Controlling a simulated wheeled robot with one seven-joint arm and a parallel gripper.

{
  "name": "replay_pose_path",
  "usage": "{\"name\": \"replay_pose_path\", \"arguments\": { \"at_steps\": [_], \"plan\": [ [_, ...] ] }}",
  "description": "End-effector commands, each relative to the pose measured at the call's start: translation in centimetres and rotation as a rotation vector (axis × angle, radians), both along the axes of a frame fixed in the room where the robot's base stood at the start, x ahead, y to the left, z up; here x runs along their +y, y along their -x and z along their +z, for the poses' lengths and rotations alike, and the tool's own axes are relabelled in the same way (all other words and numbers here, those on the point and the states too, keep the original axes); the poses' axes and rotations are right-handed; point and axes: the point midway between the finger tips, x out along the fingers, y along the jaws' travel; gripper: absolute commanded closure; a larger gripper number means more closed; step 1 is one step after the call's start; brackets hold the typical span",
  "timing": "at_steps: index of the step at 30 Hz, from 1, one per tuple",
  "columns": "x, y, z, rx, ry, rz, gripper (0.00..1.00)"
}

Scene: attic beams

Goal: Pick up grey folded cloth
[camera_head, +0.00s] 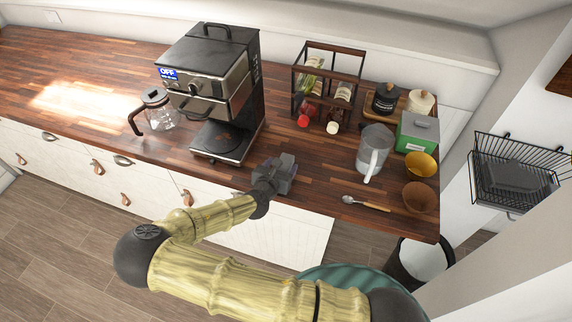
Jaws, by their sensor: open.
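A dark grey, flat, folded-looking item (512,177) lies in the black wire basket (520,150) on the right wall; it may be the grey folded cloth, but I cannot tell for certain. No other folded cloth shows on the counter. My gripper (282,168) is over the front of the wooden counter (310,165), right of the coffee machine, well left of the basket. It is open, and nothing shows between its fingers. My gripper hides a small patch of counter behind it.
The coffee machine (212,90) and glass pot (160,110) stand left. A bottle rack (328,70), clear pitcher (373,152), green box (417,132), yellow bowl (421,165), brown bowl (419,197) and spoon (367,203) are right. A bin (420,262) stands below the counter's right end.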

Motion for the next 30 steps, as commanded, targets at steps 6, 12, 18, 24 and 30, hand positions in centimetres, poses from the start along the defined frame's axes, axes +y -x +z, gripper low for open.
{"name": "replay_pose_path", "arguments": {
  "at_steps": [6, 12, 18, 24, 30],
  "plan": [
    [-1.0, -0.2, 0.0, 0.0, 0.001, -0.018, 0.34],
    [-1.0, -0.3, 0.0, 0.0, 0.0, -0.019, 0.47],
    [-0.6, -0.2, 0.0, 0.0, 0.0, -0.012, 0.81],
    [-0.5, -0.1, 0.0, 0.0, 0.0, -0.01, 0.81],
    [-0.5, -0.2, 1.1, -0.002, -0.001, -0.012, 0.81]
  ]
}}
